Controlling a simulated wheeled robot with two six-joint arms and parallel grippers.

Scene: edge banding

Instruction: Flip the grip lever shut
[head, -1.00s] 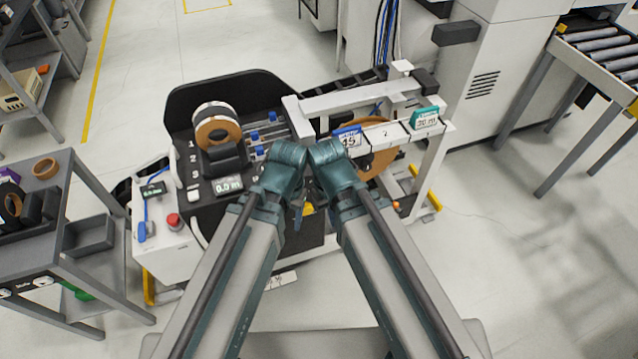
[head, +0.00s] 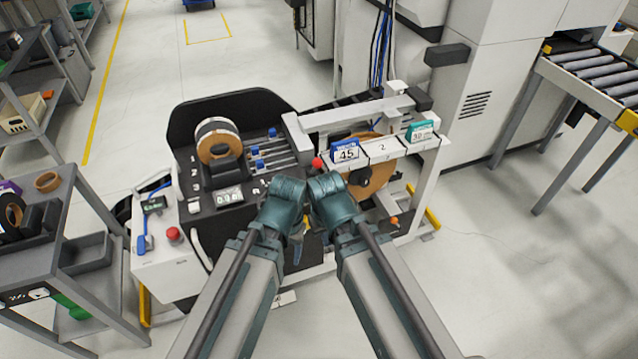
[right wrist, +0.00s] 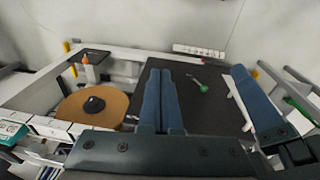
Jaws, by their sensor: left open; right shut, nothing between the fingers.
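A small lever with a green knob (right wrist: 203,88) stands out from a dark panel (right wrist: 215,110) in the right wrist view, right of my right gripper's tips and apart from them; I cannot tell for sure that it is the grip lever. My right gripper (right wrist: 161,72) is shut and empty, its two blue fingers together over the panel. A blue finger of my left gripper (right wrist: 255,105) shows further right; that gripper is open and its other finger is not clearly seen. In the head view my wrists hide most of the machine's front and the right gripper.
The edge banding machine (head: 165,270) carries a tape roll (head: 218,140), a red knob (head: 319,163) and a red button (head: 173,233). An orange-brown reel (head: 385,185) hangs at its right. A grey shelf cart (head: 35,265) stands left. Floor is clear at right.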

